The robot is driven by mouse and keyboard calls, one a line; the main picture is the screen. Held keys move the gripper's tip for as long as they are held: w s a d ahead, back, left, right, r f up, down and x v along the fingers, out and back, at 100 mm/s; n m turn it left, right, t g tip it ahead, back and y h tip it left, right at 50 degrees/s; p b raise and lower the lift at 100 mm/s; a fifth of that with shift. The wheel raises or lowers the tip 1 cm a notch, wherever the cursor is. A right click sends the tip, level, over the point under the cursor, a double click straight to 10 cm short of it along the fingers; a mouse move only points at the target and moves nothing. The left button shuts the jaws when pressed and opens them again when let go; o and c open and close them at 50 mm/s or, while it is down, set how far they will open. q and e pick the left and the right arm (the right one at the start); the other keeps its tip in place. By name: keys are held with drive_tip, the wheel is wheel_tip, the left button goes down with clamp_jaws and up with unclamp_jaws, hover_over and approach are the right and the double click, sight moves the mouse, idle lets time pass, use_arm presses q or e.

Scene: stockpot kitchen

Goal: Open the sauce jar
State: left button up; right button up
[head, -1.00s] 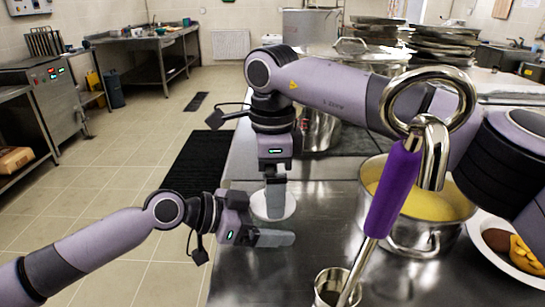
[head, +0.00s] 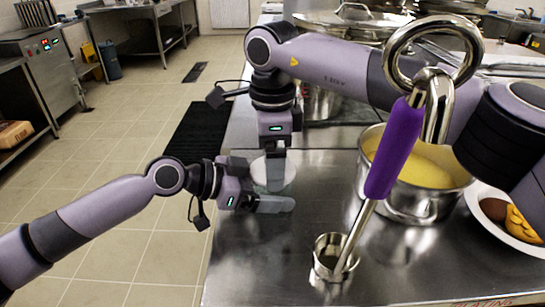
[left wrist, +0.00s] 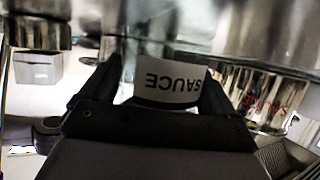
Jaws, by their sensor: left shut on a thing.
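The sauce jar (left wrist: 170,82), with a white label reading SAUCE that appears upside down, sits between the fingers of my left gripper (left wrist: 148,90) in the left wrist view. My left gripper (head: 262,190) reaches in from the left over the steel table and is shut on the jar. In the head view a pale round top (head: 287,176) shows there, and the jar's body is mostly hidden. My right gripper (head: 275,182) points straight down over this round top. Its fingers overlap in the view, so I cannot tell their gap or whether they touch it.
A steel pot of yellow food (head: 425,200) stands right of the grippers. A ladle with a purple handle (head: 395,150) leans from a small steel cup (head: 328,258) in front. A white plate of food (head: 485,215) lies at the right.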

drive_tip(key=shift+r, duration=0.25)
drive_tip(key=shift+r, duration=0.9)
drive_tip(key=shift+r, duration=2)
use_arm(q)
drive_tip(key=o, duration=1.2)
drive_tip(key=b+v, duration=0.1)
drive_tip(key=v, duration=0.9)
drive_tip(key=shift+s+a+r, duration=0.1)
drive_tip(key=shift+a, duration=0.25)
use_arm(e)
drive_tip(key=shift+f, duration=0.6)
use_arm(q)
drive_tip(key=shift+s+a+r, duration=0.2)
drive_tip(key=shift+a+r, duration=0.15)
drive_tip(key=shift+a, duration=0.2)
